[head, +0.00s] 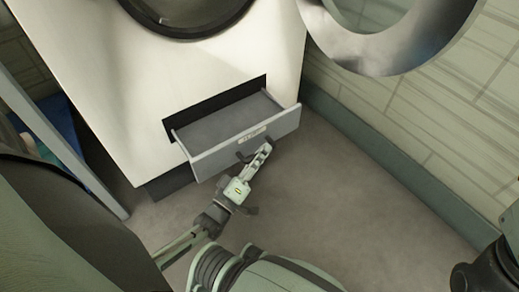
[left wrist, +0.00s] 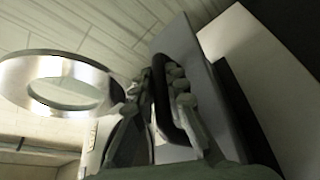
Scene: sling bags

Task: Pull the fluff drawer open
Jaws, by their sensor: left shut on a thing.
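The fluff drawer (head: 220,149) is a grey drawer low in the white machine. It stands pulled out, with its shallow inside visible and a small label on its front. My left gripper (head: 261,152) is at the front face, shut on the dark drawer handle (head: 243,157), which it partly hides. In the left wrist view the handle (left wrist: 163,104) is a dark loop between the fingers of my left gripper (left wrist: 160,88). My right gripper is not in view.
The white machine (head: 110,90) has a round door (head: 390,45) swung open at the upper right. A tiled wall (head: 450,120) with a grey-green baseboard runs along the right. A panel edge (head: 60,145) stands close on the left. The floor (head: 340,190) right of the drawer is clear.

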